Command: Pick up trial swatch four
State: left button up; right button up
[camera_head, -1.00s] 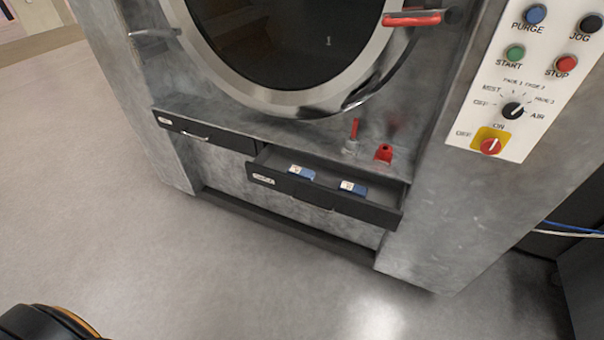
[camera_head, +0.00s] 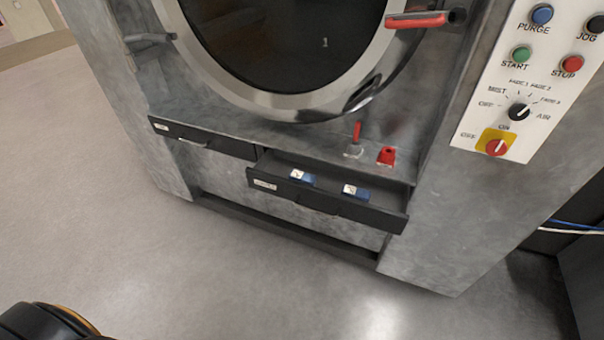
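Two small blue swatches with white labels lie in the open right drawer (camera_head: 325,205) of the washer. The left swatch (camera_head: 302,177) and the right swatch (camera_head: 355,192) lie apart from each other. Their label markings are too small to read, so I cannot tell which is swatch four. Part of my own body, black with an orange edge, shows at the bottom left corner. Neither gripper's fingers are in view.
The left drawer (camera_head: 205,140) is shut. A red lever (camera_head: 357,131) and a red fitting (camera_head: 386,156) stand just behind the open drawer. The round door (camera_head: 280,108) is above. A control panel (camera_head: 520,85) is at the right. The floor (camera_head: 200,265) in front is clear.

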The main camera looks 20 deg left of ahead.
aim_at(303, 178)
jog(key=i+j+z, duration=0.3)
jog(key=j+z, duration=0.15)
jog(key=j, duration=1.35)
jog(key=j+z, duration=0.45)
jog(key=j, duration=1.4)
